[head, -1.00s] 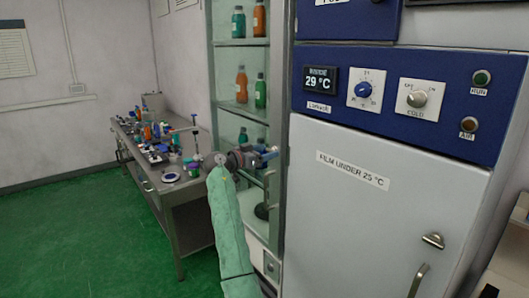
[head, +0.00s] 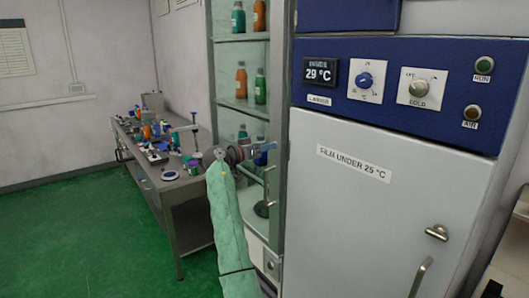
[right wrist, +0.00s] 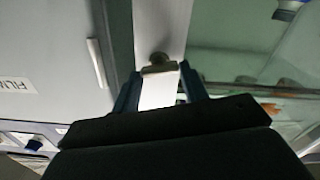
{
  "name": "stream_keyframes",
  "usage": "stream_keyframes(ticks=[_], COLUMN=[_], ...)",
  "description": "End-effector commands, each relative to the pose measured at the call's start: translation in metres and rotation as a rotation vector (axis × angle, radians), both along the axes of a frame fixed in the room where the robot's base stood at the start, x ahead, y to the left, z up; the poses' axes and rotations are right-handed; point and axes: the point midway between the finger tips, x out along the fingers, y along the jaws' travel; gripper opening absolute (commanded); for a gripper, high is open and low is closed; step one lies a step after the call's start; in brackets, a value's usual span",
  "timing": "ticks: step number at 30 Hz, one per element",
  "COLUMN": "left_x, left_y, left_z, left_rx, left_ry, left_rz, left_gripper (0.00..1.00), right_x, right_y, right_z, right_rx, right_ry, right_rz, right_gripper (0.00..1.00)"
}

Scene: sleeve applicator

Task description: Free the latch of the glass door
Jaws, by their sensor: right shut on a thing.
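The glass door (head: 240,62) is the front of a tall cabinet with bottles on its shelves, left of the white fridge-like unit in the head view. My right gripper (head: 268,147) is level with the door's edge post. In the right wrist view, my right gripper (right wrist: 160,92) is shut on a pale block, which looks like the latch (right wrist: 160,84). The glass (right wrist: 235,45) lies right of that strip. In the head view the latch is hidden behind the gripper. My left gripper is out of view.
The white unit (head: 370,220) with a blue control panel (head: 440,85) stands close on the right. A grey bench (head: 180,190) crowded with small items stands behind on the left. The green floor (head: 80,230) at left is clear.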

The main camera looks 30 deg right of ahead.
Motion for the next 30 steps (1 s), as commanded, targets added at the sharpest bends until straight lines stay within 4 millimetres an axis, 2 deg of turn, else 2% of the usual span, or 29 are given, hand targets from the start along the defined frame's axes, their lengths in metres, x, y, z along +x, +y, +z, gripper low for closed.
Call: stream_keyframes(ticks=[6,15,21,30], left_x=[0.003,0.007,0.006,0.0], left_y=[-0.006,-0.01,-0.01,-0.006], left_z=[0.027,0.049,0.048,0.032], left_rx=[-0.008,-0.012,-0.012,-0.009], left_ry=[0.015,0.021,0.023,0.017], left_rz=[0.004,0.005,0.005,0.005], left_gripper=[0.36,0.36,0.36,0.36], right_x=[0.001,0.002,0.003,0.004], right_y=[0.0,0.0,0.0,0.001], right_z=[-0.002,-0.001,-0.001,-0.001], right_rx=[-0.017,-0.039,-0.053,-0.076], right_ry=[0.202,0.487,0.677,0.953], right_rz=[0.0,0.001,0.002,0.002], right_gripper=[0.21,0.21,0.21,0.21])
